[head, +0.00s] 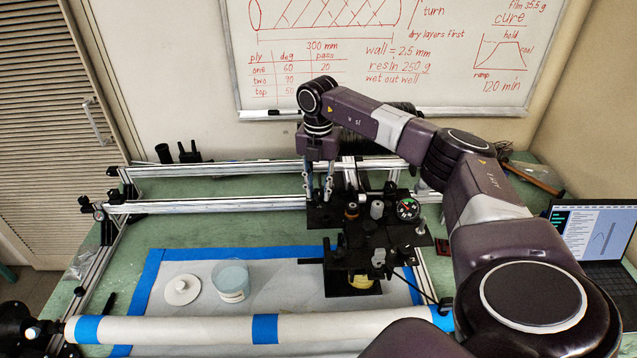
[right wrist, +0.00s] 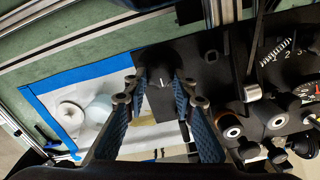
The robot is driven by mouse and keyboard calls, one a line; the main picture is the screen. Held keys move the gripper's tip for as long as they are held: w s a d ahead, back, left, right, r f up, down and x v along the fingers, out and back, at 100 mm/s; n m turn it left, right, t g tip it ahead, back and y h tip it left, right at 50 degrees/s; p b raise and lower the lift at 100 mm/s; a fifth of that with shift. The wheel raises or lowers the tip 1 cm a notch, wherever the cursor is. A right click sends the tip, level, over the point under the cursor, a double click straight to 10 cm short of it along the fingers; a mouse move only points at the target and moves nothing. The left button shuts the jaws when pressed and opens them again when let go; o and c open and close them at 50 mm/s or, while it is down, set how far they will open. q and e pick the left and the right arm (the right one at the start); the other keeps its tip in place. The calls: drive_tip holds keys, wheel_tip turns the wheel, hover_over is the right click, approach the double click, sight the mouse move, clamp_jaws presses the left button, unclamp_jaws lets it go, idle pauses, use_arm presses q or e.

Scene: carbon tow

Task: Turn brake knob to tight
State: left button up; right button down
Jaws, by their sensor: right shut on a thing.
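The brake knob (right wrist: 157,62) is a dark round knob with a short white mark, on a black plate in the right wrist view. My right gripper (right wrist: 157,80) has its fingertips on either side of the knob and is shut on it. In the head view my right gripper (head: 319,192) points down at the left part of the black carriage (head: 325,216); the knob is hidden there by the fingers. I cannot read any tight label by the knob. My left gripper is not in view.
A dial gauge (head: 408,209) and rollers stand on the carriage just right of the gripper. Aluminium rails (head: 230,206) run behind. A white tube (head: 190,329) with blue bands crosses the front. A cup (head: 231,281) and a white lid (head: 182,290) lie left on the blue-edged sheet.

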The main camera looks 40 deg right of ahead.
sight(319, 192)
drive_tip(key=shift+w+r, duration=0.1)
drive_tip(key=c, duration=1.6)
unclamp_jaws()
wheel_tip(319, 192, up, 12)
